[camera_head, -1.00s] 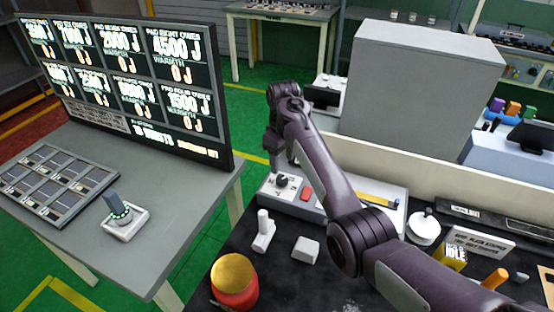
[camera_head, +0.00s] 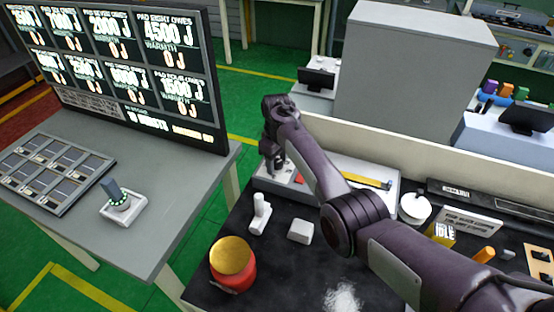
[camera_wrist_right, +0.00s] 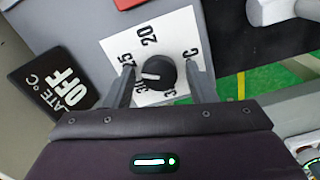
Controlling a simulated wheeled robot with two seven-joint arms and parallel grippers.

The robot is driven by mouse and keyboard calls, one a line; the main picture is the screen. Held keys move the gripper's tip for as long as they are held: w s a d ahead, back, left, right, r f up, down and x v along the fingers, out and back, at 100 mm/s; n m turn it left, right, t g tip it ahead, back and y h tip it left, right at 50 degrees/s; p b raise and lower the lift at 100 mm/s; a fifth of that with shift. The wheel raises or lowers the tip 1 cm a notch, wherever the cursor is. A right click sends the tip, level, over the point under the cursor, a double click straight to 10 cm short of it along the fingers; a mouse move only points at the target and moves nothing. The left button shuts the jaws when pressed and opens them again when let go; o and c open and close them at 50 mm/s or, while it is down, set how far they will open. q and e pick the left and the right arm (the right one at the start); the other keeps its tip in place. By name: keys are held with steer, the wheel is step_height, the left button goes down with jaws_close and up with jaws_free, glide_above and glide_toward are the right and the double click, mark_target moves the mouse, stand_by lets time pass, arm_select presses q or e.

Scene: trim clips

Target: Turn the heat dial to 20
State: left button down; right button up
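The heat dial (camera_wrist_right: 156,74) is a round black knob with a white pointer line, on a white card (camera_wrist_right: 178,33) printed with 20, 25 and other, partly hidden numbers. In the right wrist view its pointer lies toward the left, not at 20. My right gripper (camera_head: 276,170) is lowered at the grey panel (camera_head: 338,174) and hides the dial in the head view. In the wrist view its fingers stand apart on either side of the knob, with a visible gap to it. My left gripper is not in view.
A black plate reading OFF (camera_wrist_right: 55,80) sits beside the card. A red piece (camera_wrist_right: 127,3) is on the panel.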

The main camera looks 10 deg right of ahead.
steer(key=c, duration=0.8)
steer(key=shift+m, duration=0.4)
steer(key=shift+r+m+p, duration=0.1)
steer(key=shift+m+p, duration=0.4)
steer(key=shift+m, duration=0.5)
steer(key=m, duration=0.2)
steer(key=shift+m+p, duration=0.3)
steer(key=m, duration=0.3)
steer(key=shift+m, duration=0.3)
steer(key=shift+w+m, duration=0.1)
steer(key=shift+m, duration=1.3)
steer(key=o, duration=1)
steer(key=shift+c, duration=0.2)
